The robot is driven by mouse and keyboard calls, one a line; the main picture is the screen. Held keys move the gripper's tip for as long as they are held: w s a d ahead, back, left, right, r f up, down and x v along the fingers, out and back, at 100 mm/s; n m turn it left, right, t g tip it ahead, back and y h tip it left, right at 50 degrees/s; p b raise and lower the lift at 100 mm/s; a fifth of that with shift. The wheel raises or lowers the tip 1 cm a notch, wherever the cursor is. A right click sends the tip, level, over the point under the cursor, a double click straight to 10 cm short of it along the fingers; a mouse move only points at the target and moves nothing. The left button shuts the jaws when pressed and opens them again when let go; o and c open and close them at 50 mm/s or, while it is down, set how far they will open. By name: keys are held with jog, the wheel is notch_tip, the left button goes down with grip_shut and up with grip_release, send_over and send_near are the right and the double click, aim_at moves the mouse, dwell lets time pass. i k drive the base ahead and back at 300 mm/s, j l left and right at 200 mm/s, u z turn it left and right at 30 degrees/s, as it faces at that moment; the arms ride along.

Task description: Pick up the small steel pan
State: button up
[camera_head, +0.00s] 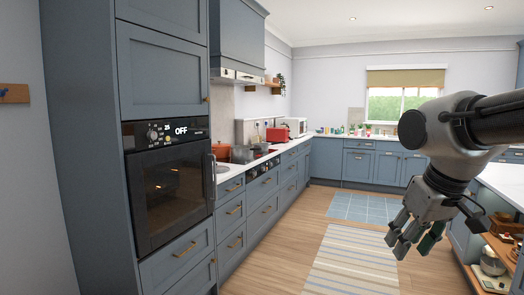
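A small steel-coloured vessel (241,154) stands on the counter by the hob, to the right of an orange-red pot. It is small and far off, and I cannot tell for sure that it is the small steel pan. My gripper (413,243) hangs in the air at the right, pointing down over the floor. Its fingers are apart and nothing shows between them. It is well away from the counter and touches nothing that I can see.
A tall oven (168,185) is at near left. An island with open shelves (500,248) is close at right. The striped rug (350,262) lies on clear floor between.

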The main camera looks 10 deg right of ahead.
aim_at(264, 146)
jog(key=i+l+z, duration=0.3)
jog(key=i, duration=0.45)
jog(key=i+l+z, duration=0.3)
jog(key=i, duration=0.5)
jog(key=i+l+z, duration=0.1)
jog(key=i+z, duration=0.2)
jog(key=i, duration=0.5)
jog(key=i+l, duration=0.1)
jog(key=i, duration=0.9)
jog(key=i+u, duration=0.15)
jog(key=i, duration=0.85)
jog(key=i+j+u, duration=0.1)
jog(key=i+u, duration=0.7)
jog(key=i+l+u, duration=0.2)
jog(key=i+u, duration=0.25)
jog(key=i+l+u, duration=0.25)
jog(key=u, duration=0.15)
jog(key=i+l+u, duration=0.3)
jog(key=i+j, duration=0.05)
jog(key=i, duration=0.05)
